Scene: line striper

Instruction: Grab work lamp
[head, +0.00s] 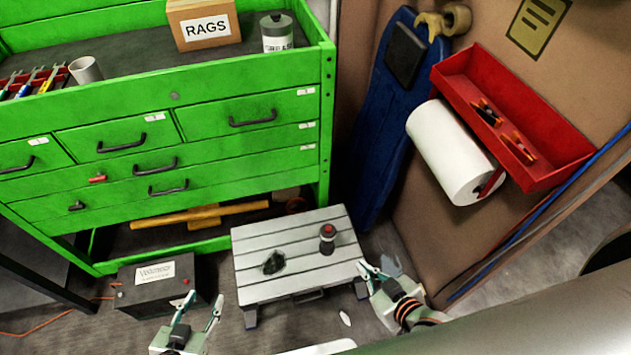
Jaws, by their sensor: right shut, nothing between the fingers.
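A small dark cylinder with a red top (327,239) stands upright on the right part of a grey slatted stool (252,239). A small black object (273,262) lies on the same stool, left of the cylinder. I cannot tell for sure which of these, if either, is the work lamp. My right gripper (371,270) is shut and empty beside the stool's right front corner, apart from the cylinder. My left gripper (203,297) is open and empty, left of the stool and near the dark box.
A dark labelled box (155,284) sits on the floor at left. A green drawer chest (225,140) stands behind. A red wall tray (515,125) with a paper roll (452,152) hangs at right. A blue creeper board (375,150) leans behind the stool.

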